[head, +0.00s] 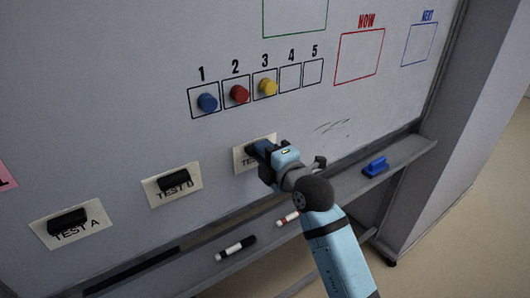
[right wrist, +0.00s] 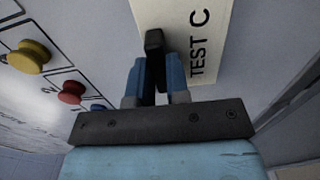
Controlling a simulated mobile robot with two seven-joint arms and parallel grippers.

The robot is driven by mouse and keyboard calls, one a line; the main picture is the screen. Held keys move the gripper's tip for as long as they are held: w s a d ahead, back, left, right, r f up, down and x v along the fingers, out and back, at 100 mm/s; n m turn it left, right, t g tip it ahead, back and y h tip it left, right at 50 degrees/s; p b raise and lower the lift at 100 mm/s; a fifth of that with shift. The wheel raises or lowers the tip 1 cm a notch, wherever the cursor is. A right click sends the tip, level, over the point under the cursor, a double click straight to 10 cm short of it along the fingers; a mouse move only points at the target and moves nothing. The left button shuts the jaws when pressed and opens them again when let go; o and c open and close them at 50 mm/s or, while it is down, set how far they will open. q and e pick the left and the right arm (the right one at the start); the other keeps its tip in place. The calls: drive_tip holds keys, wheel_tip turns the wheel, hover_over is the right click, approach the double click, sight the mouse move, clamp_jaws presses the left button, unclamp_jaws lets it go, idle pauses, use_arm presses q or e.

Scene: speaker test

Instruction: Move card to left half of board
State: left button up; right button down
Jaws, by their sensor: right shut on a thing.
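The white TEST C card (head: 241,165) is on the whiteboard (head: 120,120), below the numbered boxes. My right gripper (head: 254,149) is at this card and covers part of its lettering. In the right wrist view, the two blue fingers (right wrist: 155,82) are shut on the black grip block (right wrist: 154,42) of the TEST C card (right wrist: 200,35). I cannot tell whether the card touches the board. The TEST A card (head: 68,223) and a second TEST card (head: 172,185) are to the left, each with a black block; the second card's letter is partly covered. My left gripper is not in view.
Blue (head: 207,102), red (head: 239,94) and yellow (head: 268,87) knobs sit in boxes 1 to 3. Boxes 4 and 5 are empty. The tray (head: 408,160) below holds a blue block (head: 375,166) and markers (head: 236,248). A pink card (head: 5,178) is at the left edge.

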drive_tip(key=shift+w+a, duration=0.1)
drive_tip(key=c, duration=0.6)
unclamp_jaws()
